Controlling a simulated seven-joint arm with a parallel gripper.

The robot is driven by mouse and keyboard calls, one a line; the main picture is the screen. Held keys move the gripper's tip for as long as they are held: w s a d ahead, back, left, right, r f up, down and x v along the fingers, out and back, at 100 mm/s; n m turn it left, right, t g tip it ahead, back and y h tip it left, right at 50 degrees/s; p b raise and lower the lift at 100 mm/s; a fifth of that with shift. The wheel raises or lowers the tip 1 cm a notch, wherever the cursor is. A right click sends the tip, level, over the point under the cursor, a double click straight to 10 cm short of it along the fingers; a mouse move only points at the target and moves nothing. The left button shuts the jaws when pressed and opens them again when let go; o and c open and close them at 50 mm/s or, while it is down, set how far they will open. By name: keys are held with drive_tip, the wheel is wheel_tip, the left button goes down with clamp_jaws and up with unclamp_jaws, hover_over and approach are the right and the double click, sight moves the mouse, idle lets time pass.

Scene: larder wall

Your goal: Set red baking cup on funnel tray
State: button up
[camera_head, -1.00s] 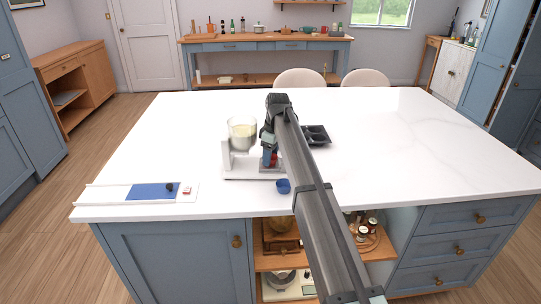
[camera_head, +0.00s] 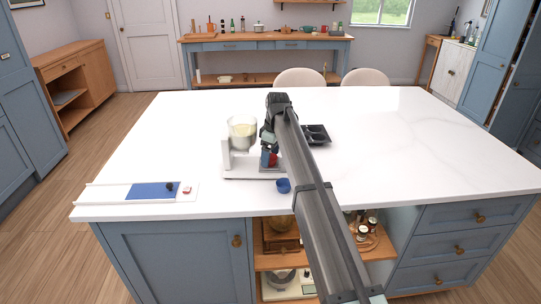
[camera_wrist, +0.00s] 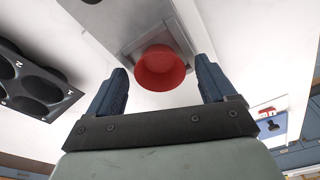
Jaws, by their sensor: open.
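The red baking cup (camera_wrist: 160,70) appears to rest on the grey metal funnel tray (camera_wrist: 128,24) in the wrist view. In the head view the cup (camera_head: 267,160) shows only partly beside my gripper (camera_head: 269,157), at the base of the white funnel stand. My gripper (camera_wrist: 161,65) is open, with one finger on each side of the cup and visible gaps between. Much of the tray (camera_head: 270,170) is hidden by the gripper in the head view.
The clear funnel (camera_head: 242,132) with pale batter stands left of my gripper. A blue cup (camera_head: 283,185) is in front. A dark muffin tin (camera_head: 317,134) lies to the right. A blue mat (camera_head: 152,190) is at left. The white counter's right side is clear.

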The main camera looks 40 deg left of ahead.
sight(275, 164)
wheel_tip(275, 164, up, 12)
drive_tip(key=d, duration=0.1)
drive_tip(key=shift+w+d, duration=0.2)
drive_tip(key=shift+w+f, duration=0.1)
idle(0.6)
